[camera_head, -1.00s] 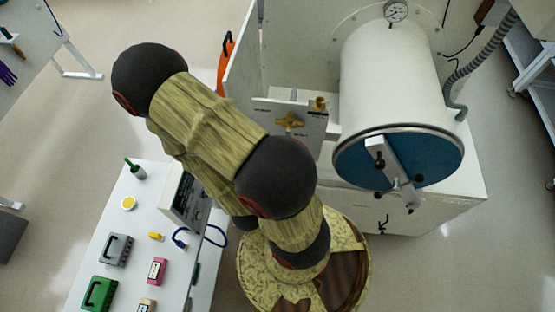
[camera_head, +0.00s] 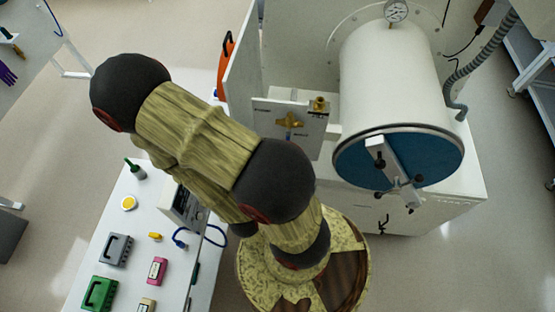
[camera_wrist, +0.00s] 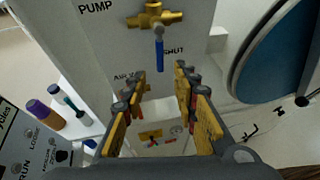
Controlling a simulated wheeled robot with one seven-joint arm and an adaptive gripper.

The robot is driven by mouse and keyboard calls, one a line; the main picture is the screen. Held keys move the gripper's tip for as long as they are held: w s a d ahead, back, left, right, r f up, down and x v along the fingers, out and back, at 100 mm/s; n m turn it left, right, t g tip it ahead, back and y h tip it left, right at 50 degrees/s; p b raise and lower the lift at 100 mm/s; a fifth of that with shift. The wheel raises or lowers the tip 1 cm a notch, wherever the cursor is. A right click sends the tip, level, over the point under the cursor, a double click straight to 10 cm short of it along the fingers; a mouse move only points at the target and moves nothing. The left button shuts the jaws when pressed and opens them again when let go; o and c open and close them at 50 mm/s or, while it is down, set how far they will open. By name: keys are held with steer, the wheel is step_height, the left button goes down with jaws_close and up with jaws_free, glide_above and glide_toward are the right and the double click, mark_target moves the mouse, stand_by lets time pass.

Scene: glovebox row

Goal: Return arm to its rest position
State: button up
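My gripper (camera_wrist: 158,88) shows in the wrist view with its two yellow-padded fingers spread apart and nothing between them. It faces a white valve panel (camera_wrist: 100,45). A brass valve (camera_wrist: 155,15) with a blue handle (camera_wrist: 160,54) hanging down sits beyond the fingertips, apart from them. The handle's end is beside the word SHUT; PUMP is printed at upper left. In the head view my arm (camera_head: 200,140) is bent, its dark elbow at upper left; my gripper is hidden there. The brass valve also shows in the head view (camera_head: 290,120).
A white cylindrical chamber (camera_head: 390,85) with a blue round door (camera_head: 350,165) stands right of the panel. A white bench (camera_head: 125,225) at lower left holds a green case (camera_head: 99,294), a grey case (camera_head: 115,249), a bottle (camera_head: 137,170) and an instrument (camera_head: 183,206). Open floor (camera_head: 60,140) lies left.

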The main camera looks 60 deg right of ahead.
stand_by(0.3)
steer(key=w+a+f+m+t+y, duration=0.25)
steer(key=w+a+m+y, duration=0.55)
steer(key=w, duration=0.6)
steer(key=w+a+r+m+t+y, duration=0.1)
steer(key=w+a+r+m+y, duration=0.1)
steer(key=w+a+r, duration=0.3)
steer(key=w+a+r+m+t+y, duration=0.1)
steer(key=w+a+r, duration=0.25)
steer(key=a, duration=0.35)
steer(key=s+a+r+m+y, duration=0.2)
steer(key=a+r, duration=0.1)
steer(key=r, duration=0.4)
steer(key=s+a+r+m+y, duration=0.1)
steer(key=a+r+m+y, duration=0.1)
steer(key=a+r, duration=0.35)
steer(key=s+d+r+m+g+h, duration=0.15)
steer(key=s+d+r+m, duration=0.35)
steer(key=s+r, duration=0.6)
step_height(320, 180, down, 31)
steer(key=s+b, duration=0.1)
steer(key=b, duration=3)
